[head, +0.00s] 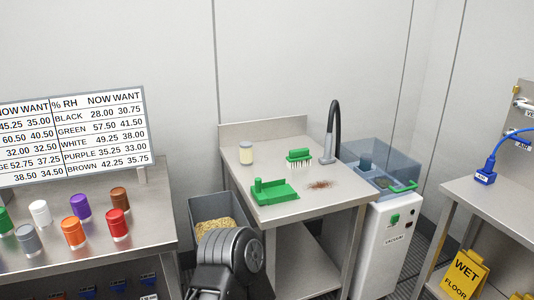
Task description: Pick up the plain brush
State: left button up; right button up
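A green brush (299,155) with pale bristles sits bristles down on the steel table (238,171), towards its back. It is the only brush I can make out clearly, and I cannot tell whether it is the plain one. A green dustpan (275,192) lies in front of it and a little left. A dark joint of my own arm shows at the bottom centre, below the table's front left. Neither gripper is in view.
A black hose with a grey nozzle (329,146) rises behind the table's right side. A bluish clear bin (376,155) tops the vacuum cabinet (398,228). A grey bin (203,205) stands at the left. Coloured drums (74,231) fill the left bench.

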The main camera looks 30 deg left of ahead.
aim_at(301, 158)
jog(key=i+l+u, duration=0.2)
jog(key=u, duration=0.25)
jog(key=i+l+u, duration=0.25)
jog(key=u, duration=0.2)
jog(key=i+l+u, duration=0.1)
jog(key=l+u, duration=0.3)
jog(key=i+l+u, duration=0.1)
jog(key=l+u, duration=0.8)
jog(key=i+j, duration=0.05)
jog(key=j, duration=0.05)
